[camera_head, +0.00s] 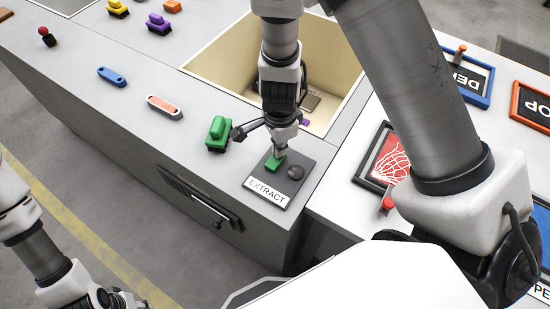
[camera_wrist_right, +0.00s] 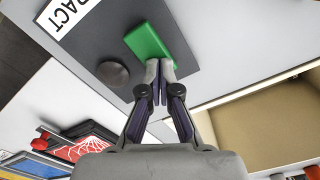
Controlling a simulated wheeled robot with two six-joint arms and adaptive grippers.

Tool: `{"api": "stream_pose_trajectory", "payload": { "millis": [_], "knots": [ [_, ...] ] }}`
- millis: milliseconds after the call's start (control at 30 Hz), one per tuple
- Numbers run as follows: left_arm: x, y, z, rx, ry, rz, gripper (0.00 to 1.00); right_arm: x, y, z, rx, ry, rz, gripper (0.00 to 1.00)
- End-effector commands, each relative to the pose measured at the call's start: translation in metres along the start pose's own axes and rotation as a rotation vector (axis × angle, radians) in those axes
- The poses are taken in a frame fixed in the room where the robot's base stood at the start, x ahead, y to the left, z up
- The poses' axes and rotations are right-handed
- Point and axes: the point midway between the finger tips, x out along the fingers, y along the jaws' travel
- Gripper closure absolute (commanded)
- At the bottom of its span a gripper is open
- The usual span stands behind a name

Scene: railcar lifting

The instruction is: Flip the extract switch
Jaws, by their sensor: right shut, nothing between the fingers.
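The extract switch panel (camera_head: 300,176) is a dark plate with a white EXTRACT label (camera_head: 267,191) at the front corner of the grey counter. On it are a green rocker (camera_head: 274,163) and a dark round knob (camera_head: 296,172). In the right wrist view the green rocker (camera_wrist_right: 150,42) and the knob (camera_wrist_right: 112,73) lie just past my fingertips. My right gripper (camera_head: 281,152) is shut and empty, with its tips (camera_wrist_right: 158,68) at the edge of the green rocker. I cannot tell for sure whether they touch. My left gripper (camera_head: 118,300) is at the lower left, away from the panel; its fingers are unclear.
A green railcar-like block (camera_head: 218,134) stands left of the panel. An open bin (camera_head: 225,66) lies behind. Red (camera_head: 164,106) and blue (camera_head: 111,76) oval pieces sit on the counter. A black handle (camera_head: 200,198) is on its front. Framed signs (camera_head: 375,160) lie at right.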

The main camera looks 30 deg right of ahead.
Motion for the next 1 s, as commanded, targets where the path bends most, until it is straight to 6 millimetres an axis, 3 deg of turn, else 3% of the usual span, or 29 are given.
{"api": "stream_pose_trajectory", "payload": {
  "millis": [100, 633, 1000],
  "knots": [
    [-0.017, 0.000, 0.000, 0.000, 0.000, 0.000, 0.60, -0.017, 0.000, 0.000, 0.000, 0.000, 0.000, 1.00],
    [-0.067, 0.001, 0.000, 0.000, 0.000, 0.000, 0.60, -0.066, 0.000, 0.000, 0.000, 0.000, 0.000, 1.00],
    [-0.068, 0.001, 0.000, 0.000, 0.000, 0.000, 0.60, -0.066, 0.000, 0.000, 0.000, 0.000, -0.001, 1.00]
  ]
}}
